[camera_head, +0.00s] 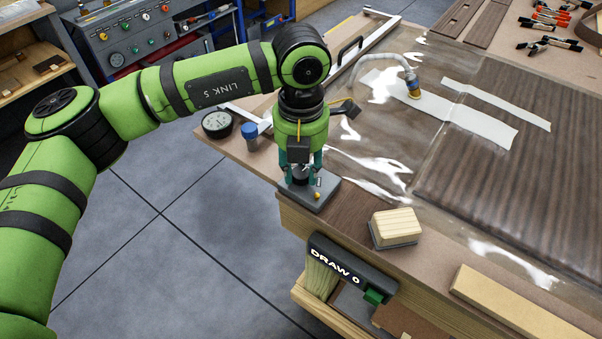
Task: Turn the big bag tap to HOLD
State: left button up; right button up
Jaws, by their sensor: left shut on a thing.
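A dark sign (345,266) reading "DRAW 0" hangs on the bench front below. I see no HOLD mark. My right gripper is not in view.
A clear vacuum bag (388,150) covers a dark veneered panel (510,170), with a hose fitting (413,88) on it. A dial gauge (217,124) and blue-capped jar (251,134) stand left of the gripper. A wooden block (397,226) sits to its right.

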aim_at(301, 173)
pick_arm(q)
jog(key=shift+f+n+b, duration=0.15)
jog(key=shift+n+b, duration=0.15)
jog(key=shift+n, duration=0.2)
jog(key=o, duration=1.2)
jog(key=shift+c, duration=0.2)
notch_tip(301, 173, up, 12)
jog(key=shift+s, duration=0.1)
